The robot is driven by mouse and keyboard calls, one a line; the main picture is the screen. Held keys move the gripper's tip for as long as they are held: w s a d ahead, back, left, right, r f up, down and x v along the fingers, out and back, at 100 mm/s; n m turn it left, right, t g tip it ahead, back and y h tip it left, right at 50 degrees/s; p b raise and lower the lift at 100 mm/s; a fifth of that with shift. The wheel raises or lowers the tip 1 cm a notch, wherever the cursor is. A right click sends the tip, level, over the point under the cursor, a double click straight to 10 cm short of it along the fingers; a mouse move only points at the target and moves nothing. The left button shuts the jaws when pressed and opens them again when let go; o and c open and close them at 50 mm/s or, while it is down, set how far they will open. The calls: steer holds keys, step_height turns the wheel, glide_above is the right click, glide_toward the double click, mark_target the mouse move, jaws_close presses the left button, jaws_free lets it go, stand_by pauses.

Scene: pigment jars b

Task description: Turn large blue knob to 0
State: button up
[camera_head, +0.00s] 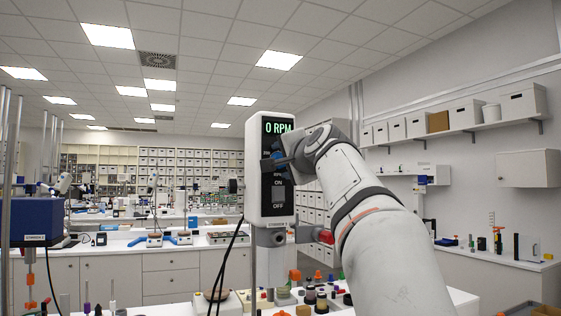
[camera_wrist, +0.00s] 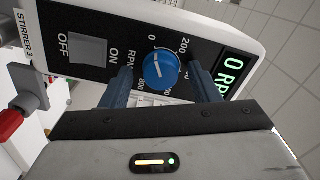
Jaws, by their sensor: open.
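The large blue knob (camera_wrist: 162,69) sits on the black front panel of the stirrer (camera_wrist: 22,10), which is labelled STIRRER 3. The white mark on the knob is on the side towards the printed 0. The stirrer's display (camera_wrist: 236,68) reads 0 RPM, and it also shows lit in the head view (camera_head: 278,127). My gripper (camera_wrist: 161,77) is open, with one dark blue finger on each side of the knob. I cannot tell whether the fingers touch it. In the head view my gripper (camera_head: 281,162) is at the panel and largely covers the knob.
A grey ON/OFF rocker switch (camera_wrist: 88,50) is beside the knob on the same panel. A red-ended clamp (camera_head: 325,236) sticks out below the stirrer. Several small jars (camera_head: 320,296) stand on the bench underneath. Black cables (camera_head: 226,262) hang at the stirrer's left.

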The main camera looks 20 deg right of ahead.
steer(key=s+b, duration=0.2)
steer(key=s, duration=0.5)
steer(key=shift+s+b, duration=0.35)
steer(key=shift+s, duration=0.05)
steer(key=s+a+f+n+g, duration=0.2)
steer(key=a+f+g, duration=0.1)
steer(key=f, duration=0.8)
steer(key=s+a+f+n+g+y, duration=0.1)
steer(key=a+f+n+g, duration=0.15)
steer(key=f, duration=0.75)
steer(key=s+a+f+n+g, duration=0.2)
steer(key=a+f+n+g, duration=0.15)
steer(key=f, duration=0.75)
steer(key=s+a+f+n+g, duration=0.2)
steer(key=s+f, duration=0.6)
steer(key=f, duration=0.4)
steer(key=s+a+f+n+g+h, duration=0.1)
steer(key=s+f+n+g, duration=0.3)
steer(key=s+f, duration=0.5)
step_height(320, 180, down, 4)
steer(key=shift+s+a+r, duration=0.2)
steer(key=shift+s+a, duration=0.1)
steer(key=shift+a, duration=0.15)
steer(key=shift+c, duration=0.5)
